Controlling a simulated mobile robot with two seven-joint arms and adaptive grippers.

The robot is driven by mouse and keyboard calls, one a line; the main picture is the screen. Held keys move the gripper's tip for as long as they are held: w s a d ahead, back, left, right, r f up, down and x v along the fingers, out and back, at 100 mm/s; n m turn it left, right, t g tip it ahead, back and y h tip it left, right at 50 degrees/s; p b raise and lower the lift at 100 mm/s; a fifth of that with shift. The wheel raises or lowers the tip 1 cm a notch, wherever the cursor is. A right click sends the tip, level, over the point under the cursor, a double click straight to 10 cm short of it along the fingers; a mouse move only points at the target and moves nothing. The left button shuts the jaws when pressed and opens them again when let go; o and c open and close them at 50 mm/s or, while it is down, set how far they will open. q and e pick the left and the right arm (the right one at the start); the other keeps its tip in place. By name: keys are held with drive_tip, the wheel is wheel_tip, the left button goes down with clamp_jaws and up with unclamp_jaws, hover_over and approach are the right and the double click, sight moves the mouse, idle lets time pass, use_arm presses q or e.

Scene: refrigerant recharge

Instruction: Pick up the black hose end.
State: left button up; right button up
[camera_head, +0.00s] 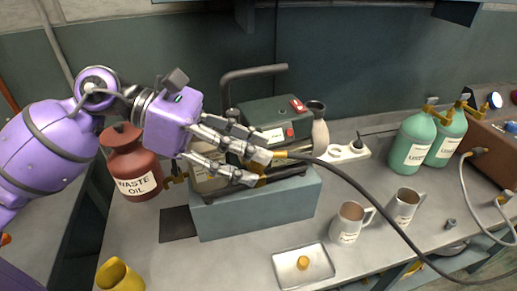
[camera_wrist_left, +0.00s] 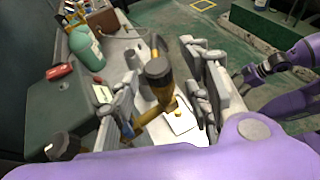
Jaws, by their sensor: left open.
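The black hose (camera_head: 375,205) runs from the lower right up to its brass end (camera_head: 283,155), which lies at my left gripper's fingertips above the grey-blue case. My left gripper (camera_head: 262,168) reaches in from the left with its fingers apart. In the left wrist view, a brass fitting with a dark round part (camera_wrist_left: 158,72) shows between the two spread fingers of my left gripper (camera_wrist_left: 165,85). I cannot tell whether either finger touches it. My right gripper is not clearly seen.
A red waste oil can (camera_head: 130,165) is left. Two mugs (camera_head: 350,222), a tray (camera_head: 288,270) and green bottles (camera_head: 412,145) stand right on the bench.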

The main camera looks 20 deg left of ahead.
use_arm(q)
clamp_jaws()
drive_tip(key=shift+r, duration=0.15)
